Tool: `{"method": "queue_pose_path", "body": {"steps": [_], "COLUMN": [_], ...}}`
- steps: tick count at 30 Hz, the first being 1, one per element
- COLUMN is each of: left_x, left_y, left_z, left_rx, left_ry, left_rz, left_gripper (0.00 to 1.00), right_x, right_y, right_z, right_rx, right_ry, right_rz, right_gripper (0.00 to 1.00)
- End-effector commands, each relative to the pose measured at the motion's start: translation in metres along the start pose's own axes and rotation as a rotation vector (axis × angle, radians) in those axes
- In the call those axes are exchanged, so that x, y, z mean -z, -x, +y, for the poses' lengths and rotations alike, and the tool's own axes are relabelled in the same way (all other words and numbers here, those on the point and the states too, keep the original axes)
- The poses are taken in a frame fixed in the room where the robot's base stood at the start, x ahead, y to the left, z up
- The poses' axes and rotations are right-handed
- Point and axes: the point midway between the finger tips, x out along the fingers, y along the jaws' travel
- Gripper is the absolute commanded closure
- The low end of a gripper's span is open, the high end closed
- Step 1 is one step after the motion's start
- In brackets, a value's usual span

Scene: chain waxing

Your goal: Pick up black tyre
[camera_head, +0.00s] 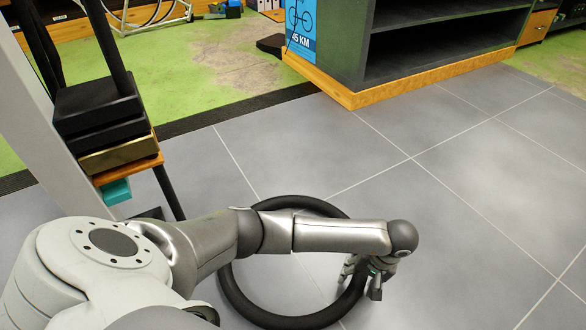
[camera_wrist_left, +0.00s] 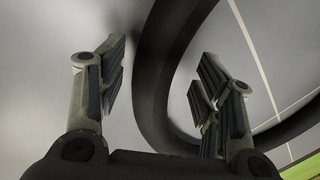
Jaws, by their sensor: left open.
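The black tyre (camera_head: 228,290) lies on the grey tiled floor, a large ring partly hidden behind my left arm. My left gripper (camera_head: 362,278) is at the right side of the tyre, pointing down. In the left wrist view, the gripper (camera_wrist_left: 160,65) is open, and a stretch of the tyre (camera_wrist_left: 160,85) runs between its fingers. One finger is outside the ring and the other appears over its inside. Contact with the tyre cannot be told. My right gripper is not in view.
A dark shelf unit (camera_head: 440,45) with a wooden base stands at the back. A stand with black boxes (camera_head: 100,110) is at the left. A green mat (camera_head: 210,60) lies behind. The tiled floor (camera_head: 470,190) to the right is clear.

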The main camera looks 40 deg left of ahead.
Motion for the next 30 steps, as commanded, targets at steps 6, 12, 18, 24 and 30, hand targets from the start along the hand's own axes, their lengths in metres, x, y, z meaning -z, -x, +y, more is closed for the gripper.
{"method": "queue_pose_path", "body": {"steps": [6, 12, 18, 24, 30], "left_x": [-0.0001, -0.0001, -0.0002, -0.0001, 0.0003], "left_y": [-0.0117, -0.0109, -0.0109, -0.011, -0.0106], "left_z": [0.0002, 0.0, 0.0001, 0.0001, -0.0004], "left_rx": [0.0, 0.0, 0.0, 0.0, 0.001], "left_ry": [0.0, 0.0, 0.0, 0.0, 0.001], "left_rz": [0.0, 0.0, 0.0, 0.0, 0.0], "left_gripper": [0.4, 0.4, 0.63, 0.89, 0.94], "right_x": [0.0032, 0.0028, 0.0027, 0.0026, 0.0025], "right_y": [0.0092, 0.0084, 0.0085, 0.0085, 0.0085], "right_z": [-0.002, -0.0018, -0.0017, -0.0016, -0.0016], "right_rx": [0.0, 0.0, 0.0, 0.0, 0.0], "right_ry": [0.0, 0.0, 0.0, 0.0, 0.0], "right_rz": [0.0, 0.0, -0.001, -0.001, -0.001], "right_gripper": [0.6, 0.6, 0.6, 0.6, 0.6]}}
